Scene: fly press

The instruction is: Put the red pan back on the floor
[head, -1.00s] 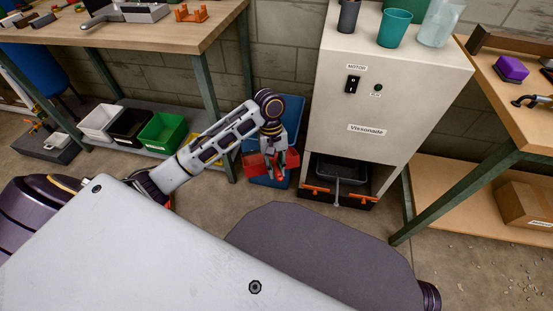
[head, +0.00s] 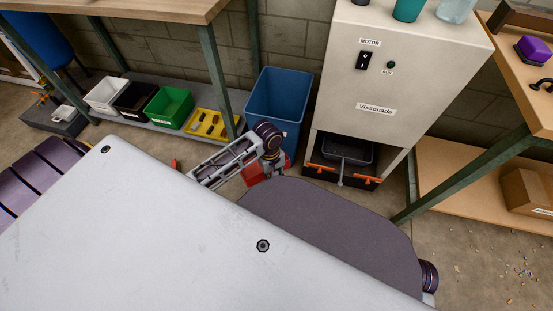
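The red pan (head: 253,173) shows only in part, low in front of the blue bin. The wrist of my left arm and the dark edge of my own base cover much of it. My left gripper (head: 271,164) is at the pan, and red shows on both sides of it. Its fingertips are hidden, but the pan has moved along with it, so it appears shut on the pan. Whether the pan touches the concrete floor (head: 470,255) cannot be seen. My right gripper is not in view.
The blue bin (head: 278,100) stands right behind the pan. The grey motor cabinet (head: 395,85), with a black tray (head: 347,150) in its lower opening, is to the right. A low shelf with green (head: 168,105) and yellow (head: 209,123) trays is to the left.

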